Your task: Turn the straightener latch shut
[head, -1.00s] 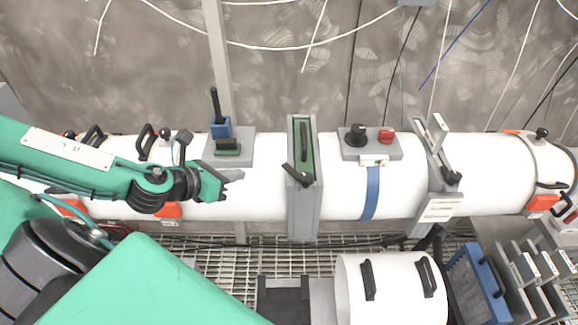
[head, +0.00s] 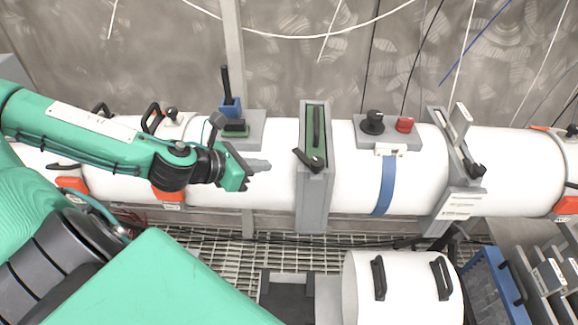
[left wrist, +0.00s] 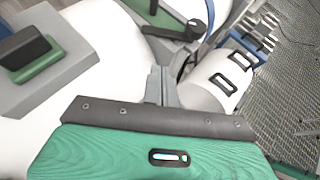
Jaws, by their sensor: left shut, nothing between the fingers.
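The straightener is a green panel with a black handle, set in an upright grey frame (head: 313,205) around the white pipe. Its black latch (head: 308,159) lies slanted across the front of the frame, below the panel. My left gripper (head: 265,165) is shut and empty, level with the latch and a short gap to its left, over the white pipe. In the left wrist view, the shut fingers (left wrist: 161,86) point towards the frame, and the black latch (left wrist: 178,32) shows beyond them at the top. My right gripper is not in view.
A blue-and-black lever (head: 228,100) stands behind my left gripper. A black knob (head: 373,121) and red button (head: 405,124) sit right of the frame. A grey clamp (head: 453,150) crosses the pipe further right. A white cylinder with two handles (head: 405,300) lies in front.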

